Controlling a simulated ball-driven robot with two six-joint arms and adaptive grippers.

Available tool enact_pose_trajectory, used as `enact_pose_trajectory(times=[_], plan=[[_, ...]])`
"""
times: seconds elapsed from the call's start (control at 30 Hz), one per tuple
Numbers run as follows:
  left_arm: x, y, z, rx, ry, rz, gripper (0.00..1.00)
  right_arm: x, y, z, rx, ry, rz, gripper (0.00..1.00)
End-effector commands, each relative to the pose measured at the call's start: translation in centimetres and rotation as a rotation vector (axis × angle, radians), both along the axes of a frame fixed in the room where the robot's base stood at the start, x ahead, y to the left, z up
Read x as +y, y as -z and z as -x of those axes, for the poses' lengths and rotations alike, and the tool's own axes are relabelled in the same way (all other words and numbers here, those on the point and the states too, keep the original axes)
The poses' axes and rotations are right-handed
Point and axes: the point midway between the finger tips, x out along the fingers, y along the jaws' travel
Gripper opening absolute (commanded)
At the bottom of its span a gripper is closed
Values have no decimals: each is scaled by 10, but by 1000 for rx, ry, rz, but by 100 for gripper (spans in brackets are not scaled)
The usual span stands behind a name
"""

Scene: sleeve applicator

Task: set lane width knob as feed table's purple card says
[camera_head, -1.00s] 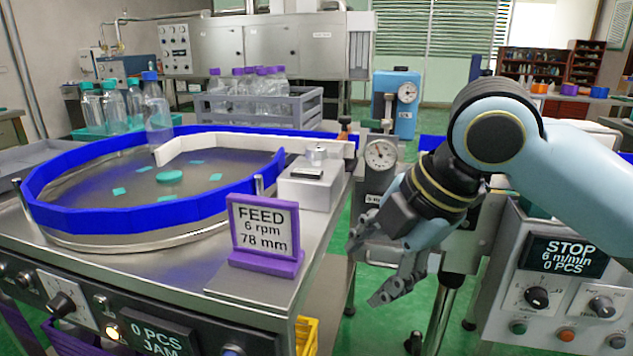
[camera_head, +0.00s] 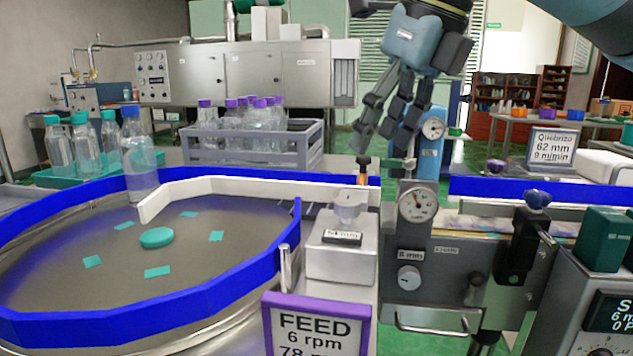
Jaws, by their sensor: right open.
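The purple-framed card (camera_head: 318,325) stands at the front of the feed table and reads FEED, 6 rpm, 78 mm; its lower edge is cut off. Behind it a grey block (camera_head: 342,262) carries a pale lobed knob (camera_head: 350,205) on top. A small label (camera_head: 342,237) on the block appears to read 54 mm. My right gripper (camera_head: 382,138) comes down from the top with its fingers apart and nothing between them. In the picture it is above and slightly right of the knob, apart from it. My left gripper is not in view.
The round feed table (camera_head: 60,265) has a blue rim and a white guide rail (camera_head: 250,187) running close to the block. A dial gauge (camera_head: 417,203) and a lower knob (camera_head: 408,278) labelled in mm stand right of it. Bottles (camera_head: 140,160) stand behind.

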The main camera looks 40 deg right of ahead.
Motion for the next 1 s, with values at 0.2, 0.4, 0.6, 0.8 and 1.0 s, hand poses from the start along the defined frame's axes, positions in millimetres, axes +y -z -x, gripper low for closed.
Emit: enact_pose_trajectory(times=[0.2, 0.4, 0.6, 0.8, 1.0], plan=[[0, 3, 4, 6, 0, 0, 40, 0, 7, -3, 1, -18, 6, 59], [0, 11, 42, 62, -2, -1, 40, 2, 38, -14, 3, -17, 1, 59], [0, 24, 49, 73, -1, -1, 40, 3, 73, -28, 4, -16, 1, 59], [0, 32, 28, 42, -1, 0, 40, 3, 95, -38, 2, -14, 7, 59], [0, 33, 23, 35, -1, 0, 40, 3, 99, -40, 1, -14, 10, 59]])
